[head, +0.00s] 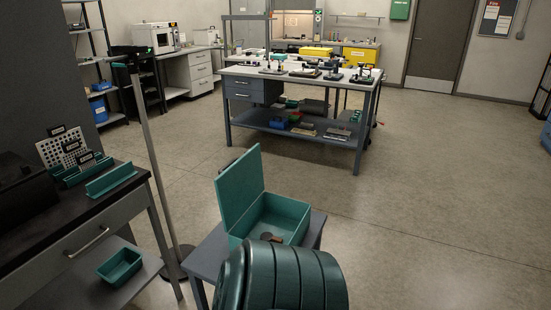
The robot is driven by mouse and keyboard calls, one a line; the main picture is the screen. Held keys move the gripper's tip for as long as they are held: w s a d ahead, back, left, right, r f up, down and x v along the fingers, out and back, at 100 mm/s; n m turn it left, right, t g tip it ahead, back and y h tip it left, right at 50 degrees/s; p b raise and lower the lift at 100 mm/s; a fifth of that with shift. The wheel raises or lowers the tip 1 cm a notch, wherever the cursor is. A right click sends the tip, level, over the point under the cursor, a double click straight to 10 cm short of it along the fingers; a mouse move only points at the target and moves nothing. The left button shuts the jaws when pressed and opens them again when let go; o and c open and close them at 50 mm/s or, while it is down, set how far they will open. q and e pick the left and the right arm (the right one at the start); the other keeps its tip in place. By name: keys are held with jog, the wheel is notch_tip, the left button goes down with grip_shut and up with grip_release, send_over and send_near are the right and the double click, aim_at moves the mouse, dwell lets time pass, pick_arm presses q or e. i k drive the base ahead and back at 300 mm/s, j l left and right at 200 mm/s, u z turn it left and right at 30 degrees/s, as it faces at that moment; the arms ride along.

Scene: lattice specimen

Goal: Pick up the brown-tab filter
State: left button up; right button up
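An open teal box (286,213) with its lid raised stands on a small grey table (206,264) in the lower middle of the head view. Inside it, low at the near side, lies a small brown and dark piece (268,237). It is partly hidden by the box's near side and a dark green shape in front. It may be the brown-tab filter, but it is too small to tell. Neither of my grippers is in view.
A large dark green ribbed shape (285,278) blocks the bottom middle; I cannot tell what it is. A dark bench (118,207) with racks and a teal tray (120,266) on its lower shelf are at left. A thin pole stands beside it. The floor at right is clear.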

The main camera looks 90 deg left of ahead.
aim_at(267, 236)
jog(key=u, duration=2.7)
jog(key=i+j+z, duration=0.1)
jog(key=j+z, duration=0.2)
jog(key=i+j+z, duration=0.1)
jog(key=z, duration=0.2)
jog(key=j, duration=0.1)
